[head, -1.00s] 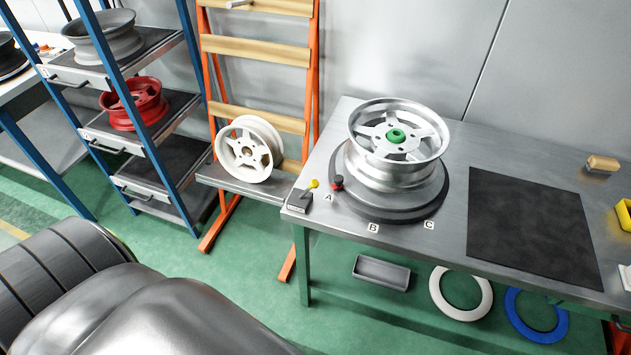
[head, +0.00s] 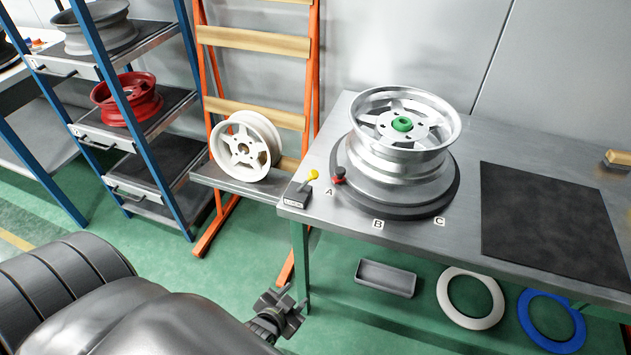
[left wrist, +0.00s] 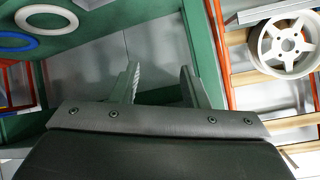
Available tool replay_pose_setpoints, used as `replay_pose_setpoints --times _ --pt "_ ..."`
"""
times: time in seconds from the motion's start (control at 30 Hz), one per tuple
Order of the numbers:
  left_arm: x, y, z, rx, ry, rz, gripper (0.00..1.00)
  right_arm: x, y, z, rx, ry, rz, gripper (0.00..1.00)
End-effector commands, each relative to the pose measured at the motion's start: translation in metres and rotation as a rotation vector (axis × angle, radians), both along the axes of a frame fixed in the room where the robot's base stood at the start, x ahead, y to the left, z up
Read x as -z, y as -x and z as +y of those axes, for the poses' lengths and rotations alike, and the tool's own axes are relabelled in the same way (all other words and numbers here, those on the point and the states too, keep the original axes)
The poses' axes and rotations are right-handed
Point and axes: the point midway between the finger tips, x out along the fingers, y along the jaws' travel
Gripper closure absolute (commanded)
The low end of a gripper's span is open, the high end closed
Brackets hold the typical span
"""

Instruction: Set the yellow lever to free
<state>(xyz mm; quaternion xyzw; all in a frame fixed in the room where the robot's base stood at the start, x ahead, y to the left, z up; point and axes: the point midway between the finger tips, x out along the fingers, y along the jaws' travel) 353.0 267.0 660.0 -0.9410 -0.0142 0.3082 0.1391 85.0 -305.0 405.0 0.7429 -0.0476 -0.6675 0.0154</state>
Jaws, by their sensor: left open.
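The yellow lever (head: 313,175) stands on a small dark block (head: 297,194) at the table's front left corner. Its knob leans up and to the right. My left gripper (head: 287,297) is open and empty, below and in front of that corner, apart from the lever. In the left wrist view its two fingers (left wrist: 158,85) are spread with nothing between them, and the lever does not show there. My right gripper is in neither view.
A silver wheel (head: 399,135) with a green hub nut sits on a round turntable (head: 449,195). A white wheel (head: 240,158) rests on the orange rack. The table edge lies above my gripper.

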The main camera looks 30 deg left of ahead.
Motion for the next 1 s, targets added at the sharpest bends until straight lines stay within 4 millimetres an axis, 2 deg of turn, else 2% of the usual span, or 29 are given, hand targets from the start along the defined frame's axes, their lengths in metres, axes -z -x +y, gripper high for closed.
replay_pose_setpoints --times 0.03,0.2,0.4,0.5,0.6,0.7,0.87,1.0 --pt "-0.017 -0.009 0.0 0.002 -0.021 -0.061 0.59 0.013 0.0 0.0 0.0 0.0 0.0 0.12" --pt "-0.094 -0.028 0.005 0.004 -0.105 -0.248 0.59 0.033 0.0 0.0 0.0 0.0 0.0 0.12" --pt "-0.183 -0.026 0.013 -0.015 -0.21 -0.443 0.59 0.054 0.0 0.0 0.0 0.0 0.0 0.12" --pt "-0.216 -0.02 0.016 -0.025 -0.252 -0.509 0.59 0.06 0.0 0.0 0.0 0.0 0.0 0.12" --pt "-0.237 -0.015 0.017 -0.033 -0.278 -0.549 0.59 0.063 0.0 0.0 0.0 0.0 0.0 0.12" --pt "-0.247 -0.013 0.018 -0.037 -0.291 -0.566 0.59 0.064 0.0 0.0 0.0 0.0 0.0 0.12" --pt "-0.249 -0.021 0.019 -0.032 -0.293 -0.57 0.59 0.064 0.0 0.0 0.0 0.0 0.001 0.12" --pt "-0.249 -0.036 0.023 -0.031 -0.294 -0.572 0.59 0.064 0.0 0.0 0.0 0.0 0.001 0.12"
